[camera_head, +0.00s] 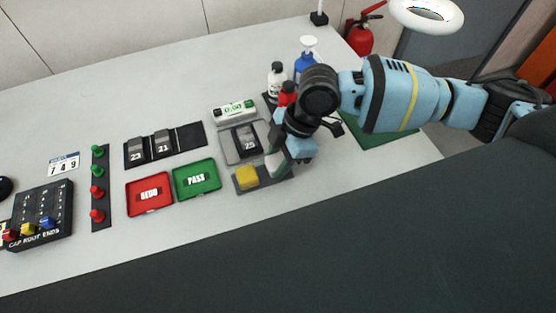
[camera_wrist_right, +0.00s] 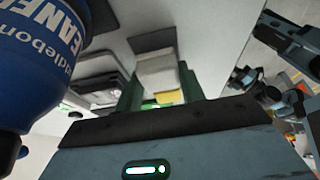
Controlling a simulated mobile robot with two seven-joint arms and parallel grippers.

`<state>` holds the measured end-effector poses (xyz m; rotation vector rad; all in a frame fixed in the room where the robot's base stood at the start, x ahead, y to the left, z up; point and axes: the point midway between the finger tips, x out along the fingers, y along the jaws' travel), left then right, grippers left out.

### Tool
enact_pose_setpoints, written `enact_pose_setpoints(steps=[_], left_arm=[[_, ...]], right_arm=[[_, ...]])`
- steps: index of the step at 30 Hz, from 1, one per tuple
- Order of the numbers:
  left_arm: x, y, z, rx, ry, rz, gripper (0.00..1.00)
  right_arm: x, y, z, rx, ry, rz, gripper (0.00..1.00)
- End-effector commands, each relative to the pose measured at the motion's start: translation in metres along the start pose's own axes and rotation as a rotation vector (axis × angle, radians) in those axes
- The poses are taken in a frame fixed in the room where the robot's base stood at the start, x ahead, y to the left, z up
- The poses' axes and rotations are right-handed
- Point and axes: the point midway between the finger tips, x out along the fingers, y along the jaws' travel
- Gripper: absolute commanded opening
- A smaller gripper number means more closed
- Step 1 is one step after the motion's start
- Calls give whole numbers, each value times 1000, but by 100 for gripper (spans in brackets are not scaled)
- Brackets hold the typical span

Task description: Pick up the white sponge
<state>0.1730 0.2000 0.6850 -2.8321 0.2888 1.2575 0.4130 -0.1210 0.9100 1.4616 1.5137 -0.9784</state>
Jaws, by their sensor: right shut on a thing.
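My right gripper (camera_head: 277,163) reaches down over the sponge tray (camera_head: 268,189), at the right part of the bench. In the right wrist view the white sponge (camera_wrist_right: 157,74) sits between the green fingers, and the gripper is shut on it. The arm and gripper hide most of it in the head view. The yellow sponge (camera_head: 246,177) lies just left of the gripper on the tray. I cannot tell whether the white sponge still touches the tray. My left gripper is not in view.
A blue pump bottle (camera_head: 305,58), a white bottle (camera_head: 276,80) and a red-capped bottle (camera_head: 287,94) stand behind the gripper. A scale (camera_head: 235,111) bearing block 25 is to its left. Green PASS (camera_head: 197,180) and red REDO (camera_head: 149,193) trays lie further left. The bench front is clear.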

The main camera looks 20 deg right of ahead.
Motion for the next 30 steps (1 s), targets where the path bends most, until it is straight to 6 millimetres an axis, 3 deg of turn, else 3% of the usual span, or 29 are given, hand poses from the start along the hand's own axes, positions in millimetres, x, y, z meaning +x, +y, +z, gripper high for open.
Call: enact_pose_setpoints(steps=[5, 21, 30], left_arm=[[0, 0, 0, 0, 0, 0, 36], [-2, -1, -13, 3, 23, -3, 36], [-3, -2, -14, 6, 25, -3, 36]], right_arm=[[-23, 0, -10, -4, 2, 3, 14], [-22, -126, -36, -4, 1, -1, 14], [-22, -155, -42, -2, 0, 2, 14]])
